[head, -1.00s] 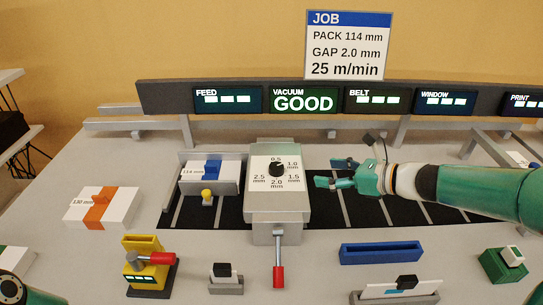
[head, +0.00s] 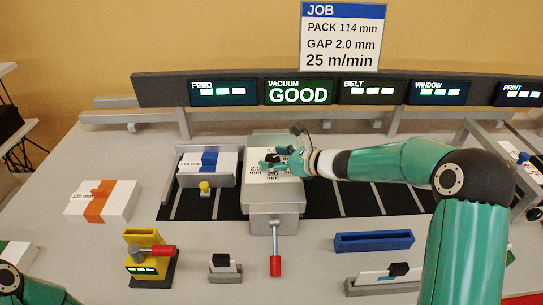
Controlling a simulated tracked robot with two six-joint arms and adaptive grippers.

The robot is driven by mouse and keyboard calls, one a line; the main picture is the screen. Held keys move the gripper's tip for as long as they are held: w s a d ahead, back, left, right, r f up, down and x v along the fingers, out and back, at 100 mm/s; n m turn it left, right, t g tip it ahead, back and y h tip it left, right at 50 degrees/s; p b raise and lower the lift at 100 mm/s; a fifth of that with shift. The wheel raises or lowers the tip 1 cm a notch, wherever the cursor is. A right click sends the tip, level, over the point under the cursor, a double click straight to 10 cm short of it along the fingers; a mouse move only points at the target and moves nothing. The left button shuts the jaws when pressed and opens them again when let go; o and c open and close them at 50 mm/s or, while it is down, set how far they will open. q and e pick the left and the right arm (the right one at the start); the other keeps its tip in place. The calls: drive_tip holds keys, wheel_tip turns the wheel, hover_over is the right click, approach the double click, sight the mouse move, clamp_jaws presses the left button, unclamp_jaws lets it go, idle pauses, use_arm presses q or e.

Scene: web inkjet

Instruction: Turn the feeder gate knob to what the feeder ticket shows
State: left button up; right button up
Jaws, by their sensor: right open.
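The job ticket (head: 343,38) stands at the back and reads PACK 114 mm, GAP 2.0 mm, 25 m/min. The grey feeder gate box (head: 275,207) stands in the middle of the table, with a white dial plate on top. Its dark knob is largely hidden behind my right gripper, so I cannot tell its setting. My right gripper (head: 272,163) is open over the dial, its fingers pointing left at the knob. I cannot tell whether they touch it. The "2.5 mm" mark shows in part; others are covered. My left gripper is not in view; only my left arm shows at bottom left.
A lever with a red handle (head: 275,265) hangs at the box's front. A white pack with a blue band (head: 208,163) lies left of the gate. A yellow device (head: 149,262), a blue tray (head: 373,242) and a display bar (head: 234,88) stand around it.

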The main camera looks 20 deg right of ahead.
drive_tip(key=shift+w+a+f, duration=0.15)
drive_tip(key=shift+w+a, duration=0.1)
drive_tip(key=shift+w, duration=0.05)
